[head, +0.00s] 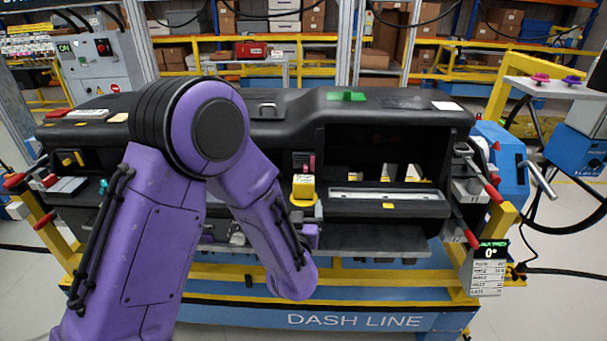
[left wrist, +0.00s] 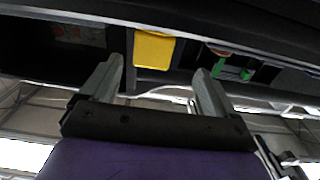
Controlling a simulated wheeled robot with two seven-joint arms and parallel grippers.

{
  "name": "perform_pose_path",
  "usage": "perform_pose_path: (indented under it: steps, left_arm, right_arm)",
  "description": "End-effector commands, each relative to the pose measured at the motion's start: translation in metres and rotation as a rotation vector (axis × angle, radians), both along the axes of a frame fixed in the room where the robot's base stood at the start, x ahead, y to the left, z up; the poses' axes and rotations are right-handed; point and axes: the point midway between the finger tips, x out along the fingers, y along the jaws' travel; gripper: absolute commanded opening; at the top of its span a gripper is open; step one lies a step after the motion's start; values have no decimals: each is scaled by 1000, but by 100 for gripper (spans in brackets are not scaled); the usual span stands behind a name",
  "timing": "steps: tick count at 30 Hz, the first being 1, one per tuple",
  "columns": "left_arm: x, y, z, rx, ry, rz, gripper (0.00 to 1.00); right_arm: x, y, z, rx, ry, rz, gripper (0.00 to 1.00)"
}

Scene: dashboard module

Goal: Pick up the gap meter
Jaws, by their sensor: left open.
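A yellow block-like device with a paler top, which looks like the gap meter (head: 303,188), is at the middle of the black dashboard's front face, near the central opening. In the left wrist view the yellow block (left wrist: 153,48) is beyond the fingertips and between them, nearer the left finger. My left gripper (left wrist: 158,70) is open with nothing between its fingers. In the head view its hand (head: 309,222) is just below the yellow device, mostly hidden by my purple arm. My right gripper is not in view.
The black dashboard (head: 390,118) lies on a blue and yellow frame (head: 350,280) marked DASH LINE. Red-handled clamps (head: 490,190) stand at its right end. A shelf-like ledge (head: 385,203) projects right of the device. A green part (left wrist: 230,72) shows by the right finger.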

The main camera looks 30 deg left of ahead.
Motion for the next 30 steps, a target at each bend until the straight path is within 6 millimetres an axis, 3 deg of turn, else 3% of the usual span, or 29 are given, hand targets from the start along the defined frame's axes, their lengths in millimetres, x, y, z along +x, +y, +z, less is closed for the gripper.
perform_pose_path:
  steps: [1, 3, 11, 18, 27, 29, 30]
  left_arm:
    - [5, 2, 12, 8, -19, 6, 89]
    - [16, 7, 16, 12, -27, 8, 89]
    - [51, 26, 14, 13, -23, 5, 89]
    - [88, 43, 16, 11, -22, 5, 89]
    - [96, 48, 12, 13, -21, 2, 89]
    - [96, 48, 12, 13, -21, 2, 73]
    - [96, 48, 12, 13, -21, 2, 60]
  right_arm:
    - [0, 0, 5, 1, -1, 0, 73]
    - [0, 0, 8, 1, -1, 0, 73]
    - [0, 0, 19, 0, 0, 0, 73]
    - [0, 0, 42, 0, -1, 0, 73]
    - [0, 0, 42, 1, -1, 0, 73]
    - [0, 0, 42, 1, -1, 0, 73]
    - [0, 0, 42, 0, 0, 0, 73]
